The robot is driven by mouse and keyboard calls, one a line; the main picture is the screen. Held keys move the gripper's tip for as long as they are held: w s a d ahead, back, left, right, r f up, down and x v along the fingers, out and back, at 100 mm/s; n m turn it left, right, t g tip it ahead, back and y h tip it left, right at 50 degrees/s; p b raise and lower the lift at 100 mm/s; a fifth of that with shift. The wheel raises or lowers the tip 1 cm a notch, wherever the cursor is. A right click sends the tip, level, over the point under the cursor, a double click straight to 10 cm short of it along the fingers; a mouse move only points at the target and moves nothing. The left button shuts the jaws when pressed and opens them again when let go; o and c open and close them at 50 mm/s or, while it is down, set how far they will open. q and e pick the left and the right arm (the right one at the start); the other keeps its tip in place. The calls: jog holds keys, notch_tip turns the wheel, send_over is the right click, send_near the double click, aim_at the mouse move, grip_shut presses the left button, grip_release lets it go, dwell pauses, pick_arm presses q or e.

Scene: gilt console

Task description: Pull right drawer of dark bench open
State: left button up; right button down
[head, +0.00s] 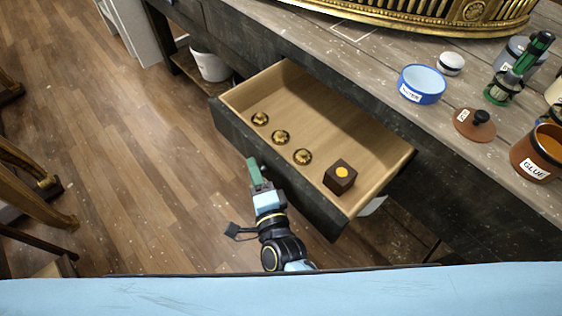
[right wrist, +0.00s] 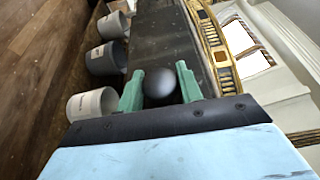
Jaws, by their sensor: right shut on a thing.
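The right drawer (head: 318,128) of the dark bench (head: 455,190) stands pulled well out, with its pale wooden inside in plain view. My right gripper (head: 254,170) is at the outer face of the drawer's dark front (head: 235,140). In the right wrist view its green fingers (right wrist: 160,82) are on either side of a round dark knob (right wrist: 160,84), shut on it. The knob is hidden in the head view. My left gripper is not in view.
In the drawer lie three gold ornaments (head: 281,137) and a dark box (head: 340,176) with a yellow spot. On the bench top are a blue bowl (head: 422,84), a brown lid (head: 474,124) and a glue pot (head: 537,152).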

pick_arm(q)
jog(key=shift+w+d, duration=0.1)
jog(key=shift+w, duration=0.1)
pick_arm(e)
jog(key=shift+s+a, duration=0.25)
jog(key=shift+a, duration=0.05)
jog(key=c, duration=1)
grip_release()
jog(key=shift+o, duration=0.2)
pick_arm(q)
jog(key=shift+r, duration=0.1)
pick_arm(e)
jog(key=shift+d, duration=0.1)
